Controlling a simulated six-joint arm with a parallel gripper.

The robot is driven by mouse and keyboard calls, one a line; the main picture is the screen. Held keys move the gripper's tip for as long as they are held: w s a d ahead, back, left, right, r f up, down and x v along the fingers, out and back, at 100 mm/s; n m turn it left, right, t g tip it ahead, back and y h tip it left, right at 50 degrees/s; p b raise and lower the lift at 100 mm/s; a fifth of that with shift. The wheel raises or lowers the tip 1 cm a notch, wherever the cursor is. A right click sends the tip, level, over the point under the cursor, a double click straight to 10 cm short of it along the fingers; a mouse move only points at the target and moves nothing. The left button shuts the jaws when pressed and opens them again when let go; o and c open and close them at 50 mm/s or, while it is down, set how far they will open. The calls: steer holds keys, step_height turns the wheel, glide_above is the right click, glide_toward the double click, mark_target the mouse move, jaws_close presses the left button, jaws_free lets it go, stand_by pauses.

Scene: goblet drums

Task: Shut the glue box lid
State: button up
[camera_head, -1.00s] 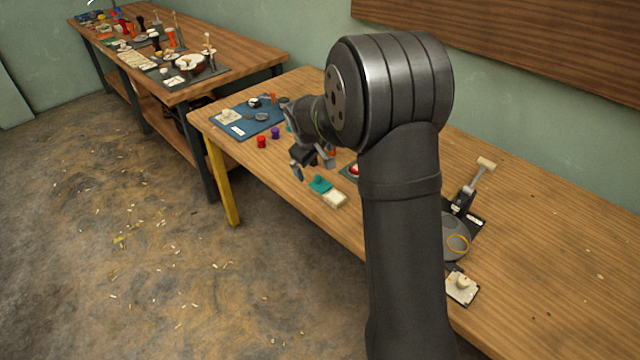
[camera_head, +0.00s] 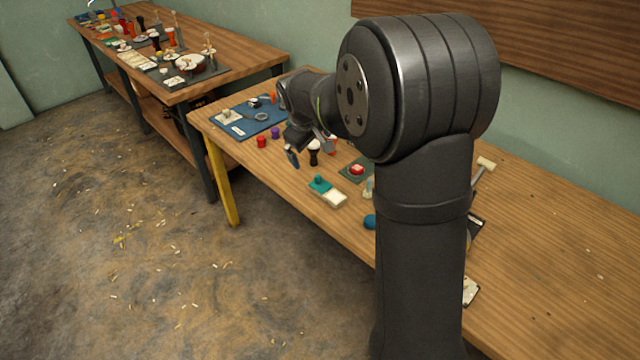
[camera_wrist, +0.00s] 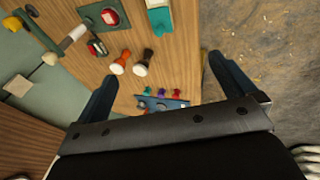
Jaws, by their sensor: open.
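The likely glue box is a small teal and cream piece (camera_head: 327,192) near the front edge of the table. Its teal part, with a raised teal knob, lies to the left of the cream part. It also shows at the top of the wrist view (camera_wrist: 159,20), partly cut off by the frame edge. I cannot tell how far its lid is open. My gripper (camera_head: 308,151) is open and empty, above the table and farther back than the box. In the wrist view its two fingers (camera_wrist: 161,68) are spread wide, with the box beyond them.
Small goblet drums, one white and black (camera_wrist: 142,63) and one orange and white (camera_wrist: 121,62), stand near the gripper. A green mat with a red and white item (camera_head: 357,169) lies right of the box. A blue mat (camera_head: 240,122) lies at the table's left end.

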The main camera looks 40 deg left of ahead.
steer(key=shift+v, duration=1.25)
steer(key=shift+c, duration=0.2)
